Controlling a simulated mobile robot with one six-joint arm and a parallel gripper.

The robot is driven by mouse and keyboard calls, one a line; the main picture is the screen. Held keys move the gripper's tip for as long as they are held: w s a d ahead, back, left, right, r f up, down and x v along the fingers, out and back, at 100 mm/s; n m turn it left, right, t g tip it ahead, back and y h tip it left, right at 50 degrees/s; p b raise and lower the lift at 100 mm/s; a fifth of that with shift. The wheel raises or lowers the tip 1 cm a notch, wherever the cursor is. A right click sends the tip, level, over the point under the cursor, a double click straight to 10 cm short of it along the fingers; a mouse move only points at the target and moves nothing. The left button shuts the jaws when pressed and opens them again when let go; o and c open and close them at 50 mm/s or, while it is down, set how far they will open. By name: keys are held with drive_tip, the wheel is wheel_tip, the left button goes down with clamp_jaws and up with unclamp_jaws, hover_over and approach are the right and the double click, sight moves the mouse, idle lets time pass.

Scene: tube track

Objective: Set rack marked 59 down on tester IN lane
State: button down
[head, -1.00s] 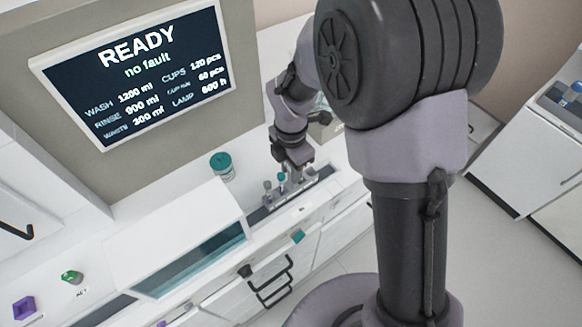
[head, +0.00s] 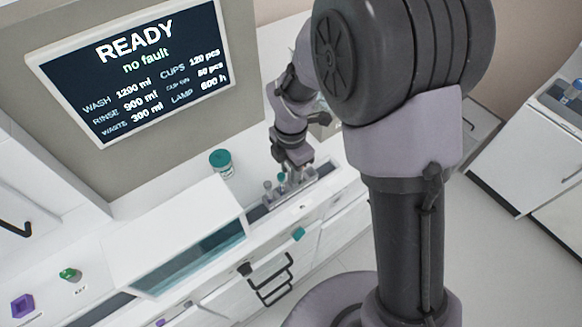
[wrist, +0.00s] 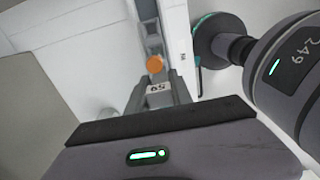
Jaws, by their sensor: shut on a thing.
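The rack marked 59 (wrist: 158,88) is held between the fingers of my gripper (wrist: 157,101); its number label faces the wrist camera. An orange-capped tube (wrist: 155,64) stands at it. In the head view my gripper (head: 294,163) is over the grey lane (head: 322,170) in the tester's front ledge, with a few tubes (head: 281,181) upright below it. The rack's body is mostly hidden there, and I cannot tell whether its base touches the lane. In the wrist view a grey channel (wrist: 150,22) runs ahead of the rack.
A teal-lidded jar (head: 221,162) stands on the ledge behind the lane. A white cover with a teal window (head: 190,258) is left of it. The tester screen (head: 130,68) reads READY, no fault. A black handle rack (head: 270,280) hangs on the front below.

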drive_tip(key=c, duration=1.1)
unclamp_jaws()
drive_tip(key=shift+o, duration=0.2)
wheel_tip(320, 180, up, 17)
drive_tip(key=p, duration=0.5)
drive_tip(key=shift+r, duration=0.2)
